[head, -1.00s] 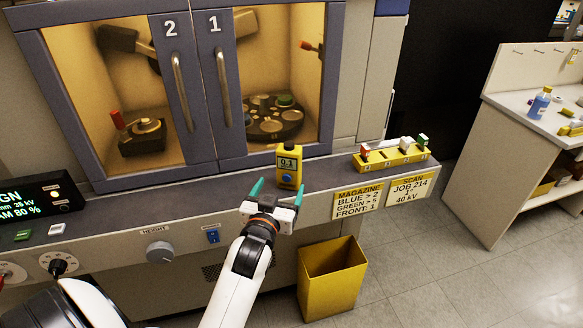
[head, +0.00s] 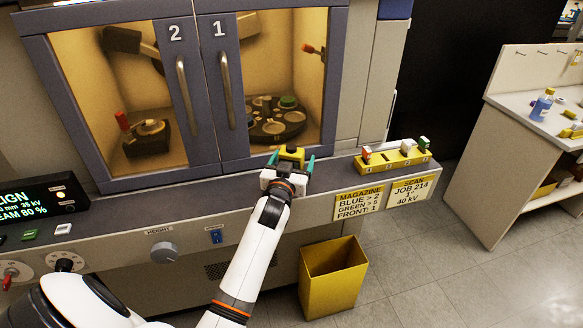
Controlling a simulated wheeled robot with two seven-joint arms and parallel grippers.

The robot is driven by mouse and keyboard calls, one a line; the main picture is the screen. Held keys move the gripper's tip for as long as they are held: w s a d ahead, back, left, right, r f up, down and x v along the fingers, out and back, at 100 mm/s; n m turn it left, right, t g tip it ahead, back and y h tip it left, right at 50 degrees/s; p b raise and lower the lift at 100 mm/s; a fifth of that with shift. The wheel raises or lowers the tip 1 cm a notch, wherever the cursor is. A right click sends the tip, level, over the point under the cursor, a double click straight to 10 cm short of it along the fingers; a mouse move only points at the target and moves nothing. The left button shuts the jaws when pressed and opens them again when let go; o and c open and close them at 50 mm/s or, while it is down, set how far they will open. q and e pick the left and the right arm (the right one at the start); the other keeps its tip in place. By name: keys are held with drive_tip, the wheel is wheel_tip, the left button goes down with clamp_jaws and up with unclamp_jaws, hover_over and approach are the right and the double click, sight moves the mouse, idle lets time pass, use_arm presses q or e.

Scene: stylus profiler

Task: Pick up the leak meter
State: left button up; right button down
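The leak meter (head: 291,154) is a small yellow handheld unit with a dark top. It stands on the grey ledge in front of cabinet door 1. My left gripper (head: 291,162) has come up to it from the front, with one green fingertip on each side of the meter. The fingers look spread wider than the meter, and no grip on it shows. The gripper body hides the meter's lower front and its display. My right gripper is not in view.
A yellow rack (head: 393,160) with several small pieces stands on the ledge to the right. A yellow bin (head: 332,278) is on the floor below. The cabinet doors (head: 222,88) rise just behind the meter. A side bench (head: 500,130) stands at far right.

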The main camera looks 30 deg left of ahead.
use_arm(q)
drive_tip(key=shift+w+a, duration=0.1)
drive_tip(key=shift+w, duration=0.2)
drive_tip(key=shift+c, duration=0.3)
drive_tip(key=c, duration=1.2)
wheel_tip(320, 180, up, 10)
drive_tip(key=shift+r, duration=0.1)
